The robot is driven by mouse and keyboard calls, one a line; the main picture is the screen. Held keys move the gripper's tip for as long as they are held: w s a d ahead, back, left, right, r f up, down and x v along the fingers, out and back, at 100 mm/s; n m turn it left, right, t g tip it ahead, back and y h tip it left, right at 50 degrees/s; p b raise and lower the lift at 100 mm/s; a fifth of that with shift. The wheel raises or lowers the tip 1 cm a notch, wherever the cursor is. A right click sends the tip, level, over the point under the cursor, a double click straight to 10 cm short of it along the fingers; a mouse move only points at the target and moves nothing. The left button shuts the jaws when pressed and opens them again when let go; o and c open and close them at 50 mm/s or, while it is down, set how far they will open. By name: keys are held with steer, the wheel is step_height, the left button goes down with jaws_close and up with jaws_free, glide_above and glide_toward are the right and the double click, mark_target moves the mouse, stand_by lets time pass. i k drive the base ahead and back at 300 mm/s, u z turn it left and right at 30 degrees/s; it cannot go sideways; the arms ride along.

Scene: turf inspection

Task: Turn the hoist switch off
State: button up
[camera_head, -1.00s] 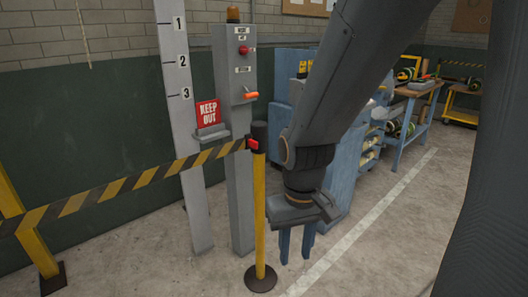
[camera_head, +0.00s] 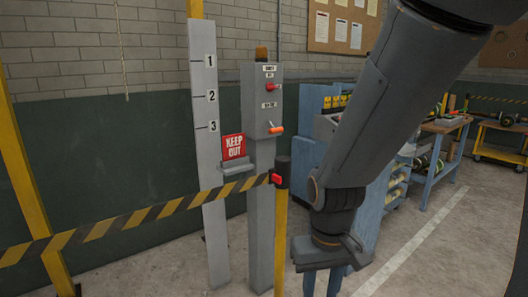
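A grey control post (camera_head: 262,160) stands left of my arm. A small labelled plate at its top appears to read "HOIST", though the print is blurry. Below it is a red knob (camera_head: 271,87), then another label, then an orange-tipped lever (camera_head: 276,130) sticking out toward the right. I cannot tell for sure which of these is the hoist switch or its setting. My gripper (camera_head: 322,284) points down, right of and below the post's controls, clear of them. Its two blue fingers are apart with nothing seen between them; the tips are near the lower picture edge.
A striped barrier tape (camera_head: 130,222) runs to a yellow post (camera_head: 281,235) in front of the control post. A red "KEEP OUT" sign (camera_head: 234,147) and a numbered grey board (camera_head: 208,150) stand left. A blue cabinet (camera_head: 373,230) and workbench (camera_head: 440,150) are at right.

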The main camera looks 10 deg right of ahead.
mark_target(270, 87)
steer(key=z, duration=0.45)
steer(key=k, duration=1.1)
steer(key=u, duration=0.65)
steer(key=i, duration=1.35)
steer(key=z, duration=0.65)
steer(key=i, duration=0.5)
steer(key=z, duration=0.4)
